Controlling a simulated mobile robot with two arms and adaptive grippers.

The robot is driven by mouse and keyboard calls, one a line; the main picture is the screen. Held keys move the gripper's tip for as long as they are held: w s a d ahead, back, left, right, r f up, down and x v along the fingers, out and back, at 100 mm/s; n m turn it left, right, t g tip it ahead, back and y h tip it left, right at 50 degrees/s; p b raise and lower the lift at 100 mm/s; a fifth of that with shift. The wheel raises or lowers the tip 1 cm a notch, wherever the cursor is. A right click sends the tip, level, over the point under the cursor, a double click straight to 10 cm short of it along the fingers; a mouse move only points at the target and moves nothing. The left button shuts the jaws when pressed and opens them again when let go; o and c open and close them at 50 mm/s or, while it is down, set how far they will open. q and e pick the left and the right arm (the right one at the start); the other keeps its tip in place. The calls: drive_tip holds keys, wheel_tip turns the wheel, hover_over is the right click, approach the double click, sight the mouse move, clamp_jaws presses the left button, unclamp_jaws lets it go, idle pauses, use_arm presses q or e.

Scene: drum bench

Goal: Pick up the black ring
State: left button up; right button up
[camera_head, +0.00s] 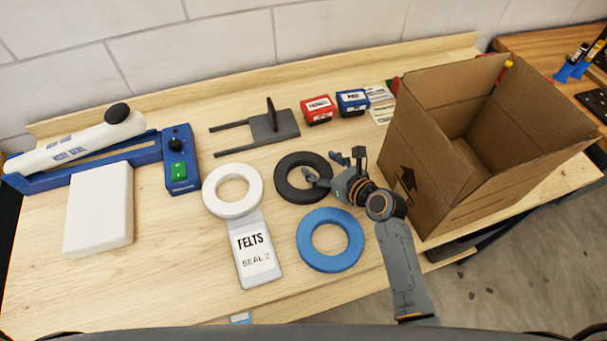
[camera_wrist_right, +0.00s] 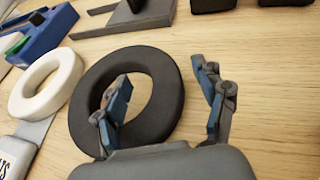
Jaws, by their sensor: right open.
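The black ring (camera_head: 291,188) lies flat on the wooden bench in the head view, between the white ring (camera_head: 232,190) and my right gripper. My right gripper (camera_head: 324,170) is open and empty at the ring's right side. In the right wrist view the gripper (camera_wrist_right: 168,85) has one finger over the hole of the black ring (camera_wrist_right: 92,82) and the other beyond its right outer edge. The ring's right band shows between the fingers. I cannot tell how far the fingertips are above the bench. My left gripper is in neither view.
A blue ring (camera_head: 330,262) lies just in front. An open cardboard box (camera_head: 449,200) stands close on the right. A grey fixture (camera_head: 270,125), a red box (camera_head: 317,109) and a blue box (camera_head: 352,102) are behind. A "FELTS" label plate (camera_head: 243,272) and a blue heat sealer (camera_head: 179,158) are left.

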drive_tip(key=shift+w+a+f, duration=0.25)
drive_tip(key=shift+w+a, duration=0.05)
drive_tip(key=shift+w, duration=0.15)
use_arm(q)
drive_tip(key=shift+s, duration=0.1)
use_arm(e)
drive_tip(key=shift+s, duration=0.1)
drive_tip(key=shift+c, duration=1.2)
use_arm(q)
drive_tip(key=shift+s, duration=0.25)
use_arm(e)
drive_tip(key=c, duration=0.6)
drive_tip(key=shift+c, duration=0.2)
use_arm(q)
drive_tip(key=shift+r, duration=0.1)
use_arm(e)
drive_tip(key=shift+r, duration=0.1)
